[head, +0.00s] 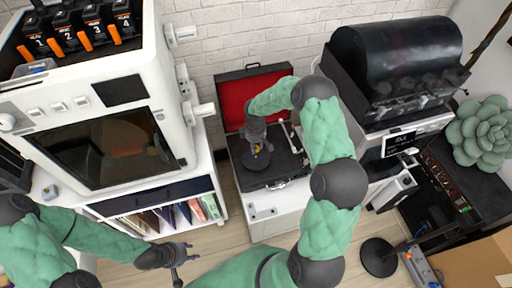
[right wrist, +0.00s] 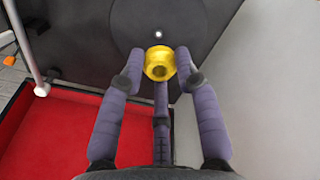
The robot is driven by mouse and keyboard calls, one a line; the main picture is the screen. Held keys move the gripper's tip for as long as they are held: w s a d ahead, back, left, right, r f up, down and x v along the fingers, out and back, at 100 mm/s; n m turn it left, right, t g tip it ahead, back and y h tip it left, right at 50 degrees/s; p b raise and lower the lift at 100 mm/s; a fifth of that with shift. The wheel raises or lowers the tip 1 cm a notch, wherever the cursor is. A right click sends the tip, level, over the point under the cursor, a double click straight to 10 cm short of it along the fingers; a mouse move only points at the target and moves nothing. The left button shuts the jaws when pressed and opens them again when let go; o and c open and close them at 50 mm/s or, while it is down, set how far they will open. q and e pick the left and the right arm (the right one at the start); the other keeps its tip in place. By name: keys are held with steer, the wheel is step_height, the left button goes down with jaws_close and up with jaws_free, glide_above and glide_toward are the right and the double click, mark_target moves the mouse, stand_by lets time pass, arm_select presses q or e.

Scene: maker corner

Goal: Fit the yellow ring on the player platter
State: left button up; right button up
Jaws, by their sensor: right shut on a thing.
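The yellow ring (right wrist: 159,72) is between the fingertips of my right gripper (right wrist: 160,66) in the right wrist view. The gripper is shut on it. In the head view, my right gripper (head: 257,146) is over the record player's platter (head: 254,163), and only small bits of yellow show there. The dark round platter (right wrist: 200,28) lies beyond the ring in the right wrist view. Its bright spindle tip (right wrist: 158,35) shows just past the ring, apart from it in the picture. The ring's height above the platter is unclear. My left gripper (head: 183,258) is empty, fingers spread, at the lower left.
The player's red-lined lid (head: 235,96) stands open behind the deck. The pale tonearm (right wrist: 29,55) is left in the right wrist view. A white printer-like cabinet (head: 160,70) is on the left, and a dark-drum machine (head: 395,60) is on the right.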

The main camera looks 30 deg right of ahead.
mark_target(256, 156)
steer(key=shift+d+f, duration=0.15)
steer(key=shift+f+b, duration=2)
steer(key=shift+f, duration=0.8)
steer(key=shift+f+b, duration=0.4)
steer(key=shift+f, duration=0.15)
steer(key=o, duration=0.6)
steer(key=shift+c, duration=0.2)
step_height(256, 156, up, 11)
steer(key=p, duration=0.7)
